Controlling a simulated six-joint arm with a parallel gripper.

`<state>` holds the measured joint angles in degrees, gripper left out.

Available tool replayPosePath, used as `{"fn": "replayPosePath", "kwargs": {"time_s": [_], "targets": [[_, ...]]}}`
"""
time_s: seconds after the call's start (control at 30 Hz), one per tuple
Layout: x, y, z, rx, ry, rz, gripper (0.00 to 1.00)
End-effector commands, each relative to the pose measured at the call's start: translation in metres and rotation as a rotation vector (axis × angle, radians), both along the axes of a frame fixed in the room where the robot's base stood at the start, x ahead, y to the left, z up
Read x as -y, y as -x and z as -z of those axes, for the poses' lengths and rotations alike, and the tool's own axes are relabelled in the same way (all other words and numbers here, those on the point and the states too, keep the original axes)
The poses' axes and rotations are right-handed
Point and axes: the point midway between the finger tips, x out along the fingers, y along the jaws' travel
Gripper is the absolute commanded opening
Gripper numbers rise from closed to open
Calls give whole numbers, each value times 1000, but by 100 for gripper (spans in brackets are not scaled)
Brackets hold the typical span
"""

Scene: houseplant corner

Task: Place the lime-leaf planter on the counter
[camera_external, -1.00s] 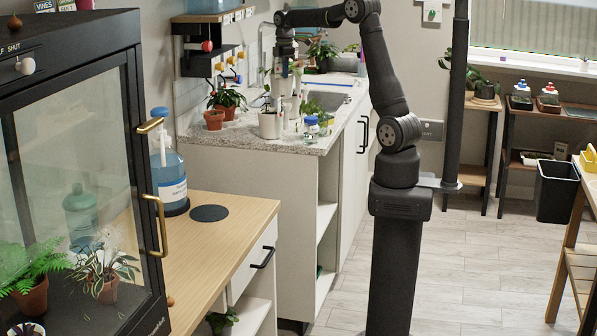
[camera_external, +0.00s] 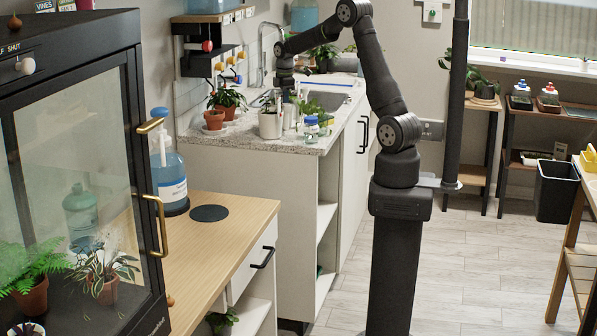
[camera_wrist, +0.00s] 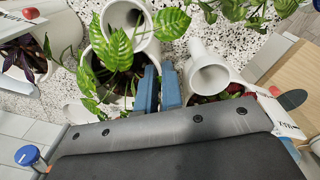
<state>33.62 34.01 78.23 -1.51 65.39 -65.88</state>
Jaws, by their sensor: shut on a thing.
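The lime-leaf planter (camera_wrist: 120,52), a white round pot with dark soil and broad yellow-green leaves, is left of my fingers in the wrist view. My gripper (camera_wrist: 159,88) has two blue fingers close together at the pot's right rim; it is shut on the planter. In the outside view, my gripper (camera_external: 287,92) is low over the speckled counter (camera_external: 240,137), behind a white pot (camera_external: 270,125). The held planter is hard to pick out there among other pots, and whether its base touches the counter cannot be told.
A white funnel-like vessel (camera_wrist: 207,72) stands close right of my fingers. A blue-capped jar (camera_external: 311,129) is near the counter edge, and terracotta pots (camera_external: 214,120) stand at left. The sink (camera_external: 328,101) lies behind.

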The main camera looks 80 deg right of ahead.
Motion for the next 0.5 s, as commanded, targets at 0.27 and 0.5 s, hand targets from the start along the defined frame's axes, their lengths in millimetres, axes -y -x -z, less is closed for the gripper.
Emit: {"fn": "replayPosePath", "kwargs": {"time_s": [0.27, 0.5], "targets": [[0, -1, 1, 2, 2, 0, 0], [0, 0, 1, 1, 0, 0, 29]]}}
